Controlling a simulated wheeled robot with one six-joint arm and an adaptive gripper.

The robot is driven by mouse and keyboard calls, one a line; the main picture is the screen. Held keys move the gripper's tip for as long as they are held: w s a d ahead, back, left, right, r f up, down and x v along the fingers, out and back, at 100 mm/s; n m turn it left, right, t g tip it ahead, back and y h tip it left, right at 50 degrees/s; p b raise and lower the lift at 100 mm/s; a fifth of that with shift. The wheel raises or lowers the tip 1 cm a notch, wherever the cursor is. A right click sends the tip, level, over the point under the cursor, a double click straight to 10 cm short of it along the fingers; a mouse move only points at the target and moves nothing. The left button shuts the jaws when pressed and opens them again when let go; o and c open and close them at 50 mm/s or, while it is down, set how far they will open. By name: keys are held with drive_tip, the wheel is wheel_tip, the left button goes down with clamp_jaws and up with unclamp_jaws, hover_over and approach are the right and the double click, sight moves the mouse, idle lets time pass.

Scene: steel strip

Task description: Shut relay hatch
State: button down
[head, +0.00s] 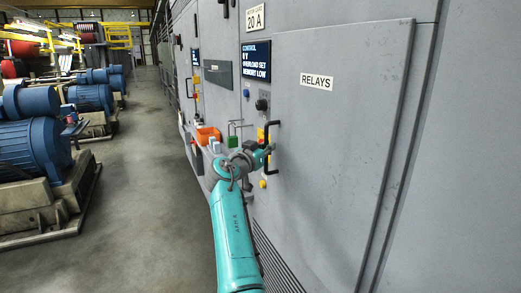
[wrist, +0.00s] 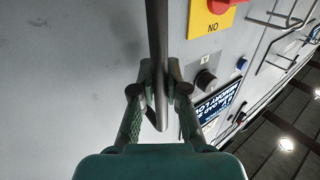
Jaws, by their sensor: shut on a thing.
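The relay hatch (head: 340,150) is a large grey door with a white "RELAYS" label, on the cabinet wall at the right. Its black bar handle (head: 278,128) is near its left edge. My gripper (head: 267,149) is at the handle. In the wrist view, the dark handle bar (wrist: 157,40) runs down between the two fingers of my gripper (wrist: 160,88), which are shut on it. The grey hatch face (wrist: 60,70) fills the left of that view. The head view does not clearly show how far the hatch stands from its frame.
Left of the hatch are a control screen (head: 256,54), a dark knob (head: 262,104) and an orange bin (head: 207,135) on the cabinet. A yellow plate (wrist: 210,18) with a red part is near my gripper. The aisle floor (head: 150,180) is clear; blue motors (head: 38,140) line its left side.

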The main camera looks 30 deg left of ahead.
drive_tip(key=shift+w+d+f, duration=0.1)
drive_tip(key=shift+w+d, duration=0.05)
drive_tip(key=shift+w, duration=0.1)
drive_tip(key=c, duration=1.2)
unclamp_jaws()
drive_tip(key=shift+s, duration=0.15)
drive_tip(key=s, duration=1.1)
drive_tip(key=shift+s+d, duration=0.1)
drive_tip(key=shift+s, duration=0.3)
